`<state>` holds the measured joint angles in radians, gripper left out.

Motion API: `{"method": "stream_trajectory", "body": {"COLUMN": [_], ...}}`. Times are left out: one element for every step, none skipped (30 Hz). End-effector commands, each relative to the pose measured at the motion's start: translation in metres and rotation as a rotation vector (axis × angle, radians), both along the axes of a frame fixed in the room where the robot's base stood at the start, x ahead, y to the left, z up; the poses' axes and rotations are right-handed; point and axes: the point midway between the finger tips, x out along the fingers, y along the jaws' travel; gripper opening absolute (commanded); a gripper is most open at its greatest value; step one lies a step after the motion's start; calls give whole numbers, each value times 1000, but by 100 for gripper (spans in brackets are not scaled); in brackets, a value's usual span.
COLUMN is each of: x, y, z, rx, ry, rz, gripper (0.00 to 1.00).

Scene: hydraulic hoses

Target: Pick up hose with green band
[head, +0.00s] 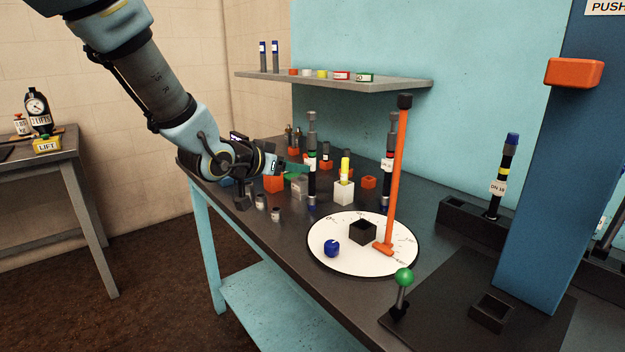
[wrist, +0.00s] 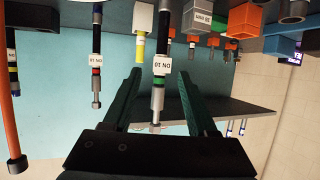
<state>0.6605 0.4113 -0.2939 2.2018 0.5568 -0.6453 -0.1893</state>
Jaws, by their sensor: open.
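In the wrist view my gripper (wrist: 160,73) is open, with one green finger on each side of the hose. I cannot tell whether either finger touches it. A similar hose with a red band (wrist: 96,72) hangs apart from the fingers in that view.
A white block with a yellow cylinder (head: 344,192) and orange blocks stand close by. A white dial disc (head: 325,255) bears a black box, a blue ball and a tall orange bar (head: 397,170). A shelf (head: 400,83) is above. A yellow-banded hose (head: 506,160) stands at right.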

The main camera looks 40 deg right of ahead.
Motion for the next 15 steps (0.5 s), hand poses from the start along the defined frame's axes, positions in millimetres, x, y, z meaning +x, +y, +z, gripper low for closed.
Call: {"method": "stream_trajectory", "body": {"x": [1, 2, 4, 5, 6, 7, 8, 9, 10, 10, 10, 11, 11, 12, 13], "y": [-8, -12, -18, -22, -26, -29, -32, -34, -36, -37, -39, -41, -43, -46, -50], "z": [-3, -5, -7, -8, -10, -12, -13, -14, -15, -16, -16, -17, -18, -18, -20], "rx": [1, 2, 2, 1, 2, 2, 3, 2, 2, 2, 3, 3, 4, 4, 4], "ry": [1, 2, 2, 3, 1, 1, 2, 2, 1, 0, 0, 1, 2, 1, 1], "rz": [-3, -1, 1, 0, 0, 1, 2, 3, 4, 3, 3, 4, 4, 3, 3], "gripper": [58, 58, 58, 58, 58, 58, 58, 58, 58, 58, 58, 58, 58, 58, 58]}}
